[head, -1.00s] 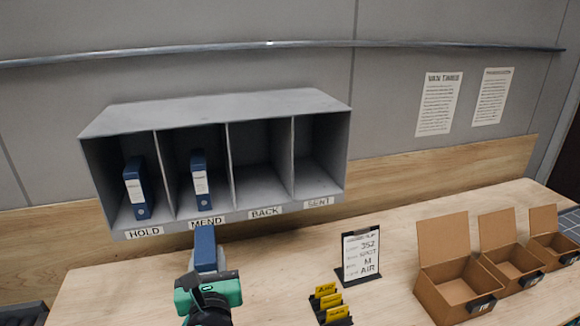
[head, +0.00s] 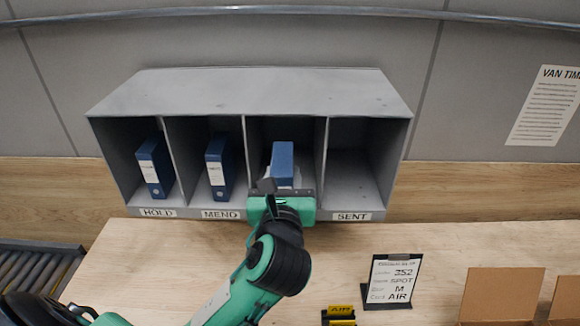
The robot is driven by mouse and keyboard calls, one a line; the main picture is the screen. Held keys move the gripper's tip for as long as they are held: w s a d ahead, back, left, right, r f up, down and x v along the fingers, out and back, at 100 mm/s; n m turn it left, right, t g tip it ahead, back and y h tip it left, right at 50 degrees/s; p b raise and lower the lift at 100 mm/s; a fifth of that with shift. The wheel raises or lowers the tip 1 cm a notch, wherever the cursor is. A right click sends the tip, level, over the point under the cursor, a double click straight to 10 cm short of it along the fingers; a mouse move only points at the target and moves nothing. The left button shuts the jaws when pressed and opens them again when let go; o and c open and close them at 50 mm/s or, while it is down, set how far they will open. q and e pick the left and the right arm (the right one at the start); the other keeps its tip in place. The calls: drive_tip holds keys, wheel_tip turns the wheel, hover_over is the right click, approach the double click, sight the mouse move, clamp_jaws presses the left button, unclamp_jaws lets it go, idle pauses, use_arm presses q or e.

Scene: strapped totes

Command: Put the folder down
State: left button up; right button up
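A blue folder (head: 282,160) with a pale label stands upright at the third compartment of the grey rack (head: 250,95), between the MEND and SENT compartments. My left gripper (head: 283,187) is at the front of this compartment, shut on the lower front of the folder. The gripper hides the folder's lower end and the compartment's BACK label, so I cannot tell whether the folder touches the compartment floor. My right gripper is not in view.
Other blue folders stand in the HOLD compartment (head: 154,166) and the MEND compartment (head: 218,166). The SENT compartment (head: 350,180) is empty. An order card (head: 392,278), yellow tags (head: 340,312) and a cardboard box (head: 502,293) are on the bench at the right.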

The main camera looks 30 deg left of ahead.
use_arm(q)
drive_tip(key=b, duration=0.2)
drive_tip(key=w+b, duration=0.1)
drive_tip(key=b, duration=0.2)
drive_tip(key=w+b, duration=0.1)
drive_tip(key=b, duration=0.2)
drive_tip(key=shift+a+f, duration=0.35)
drive_tip(key=shift+w+r+b, duration=0.1)
drive_tip(key=shift+w+b, duration=0.05)
drive_tip(key=shift+b, duration=0.15)
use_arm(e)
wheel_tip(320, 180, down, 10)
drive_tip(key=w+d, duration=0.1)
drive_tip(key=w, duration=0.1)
use_arm(q)
drive_tip(key=p+x, duration=0.5)
drive_tip(key=x, duration=0.9)
wheel_tip(320, 180, down, 6)
drive_tip(key=p, duration=0.1)
drive_tip(key=shift+f+p, duration=0.25)
drive_tip(key=shift+p, duration=0.15)
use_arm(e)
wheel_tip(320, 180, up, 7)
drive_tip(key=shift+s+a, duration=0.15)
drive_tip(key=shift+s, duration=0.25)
use_arm(q)
drive_tip(key=shift+w+f, duration=0.1)
drive_tip(key=shift+f, duration=0.05)
drive_tip(key=o, duration=1.1)
